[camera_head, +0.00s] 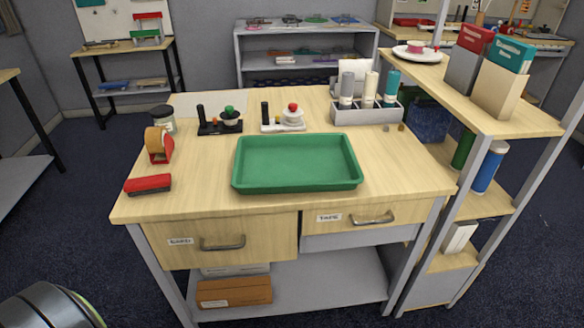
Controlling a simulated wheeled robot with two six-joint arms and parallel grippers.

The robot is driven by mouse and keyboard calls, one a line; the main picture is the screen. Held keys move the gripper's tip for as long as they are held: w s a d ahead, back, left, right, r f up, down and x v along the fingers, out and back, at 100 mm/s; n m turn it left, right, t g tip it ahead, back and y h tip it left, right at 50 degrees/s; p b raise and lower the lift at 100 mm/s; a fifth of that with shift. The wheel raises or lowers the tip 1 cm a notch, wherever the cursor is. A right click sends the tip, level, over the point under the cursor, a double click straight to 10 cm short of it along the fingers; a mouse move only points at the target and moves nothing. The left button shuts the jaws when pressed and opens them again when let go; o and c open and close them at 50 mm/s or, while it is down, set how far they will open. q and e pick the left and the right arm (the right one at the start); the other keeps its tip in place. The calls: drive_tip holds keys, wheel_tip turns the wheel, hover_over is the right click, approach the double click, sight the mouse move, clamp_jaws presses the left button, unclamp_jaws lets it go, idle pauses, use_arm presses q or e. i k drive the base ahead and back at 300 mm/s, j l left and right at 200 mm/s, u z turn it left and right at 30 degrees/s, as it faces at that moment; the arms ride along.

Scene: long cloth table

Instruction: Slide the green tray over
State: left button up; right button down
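The green tray (297,187) is a shallow rectangular tray with a raised rim. It lies flat on the wooden tabletop, right of the table's middle and close to the front edge. It appears empty. Neither of my grippers shows in the head view, and nothing is touching the tray.
On the wooden table (215,195), a red stapler (148,183) and tape dispenser (158,146) stand left. Two black and white stands (220,125) (284,123) are behind the tray. A grey bottle rack (365,116) stands back right. Bare tabletop lies on both sides of the tray.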

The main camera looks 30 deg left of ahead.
sight(277, 163)
drive_tip(key=i+l+u, duration=0.1)
drive_tip(key=u, duration=0.3)
drive_tip(key=l+u, duration=0.45)
drive_tip(key=i+j, duration=0.05)
drive_tip(key=j, duration=0.05)
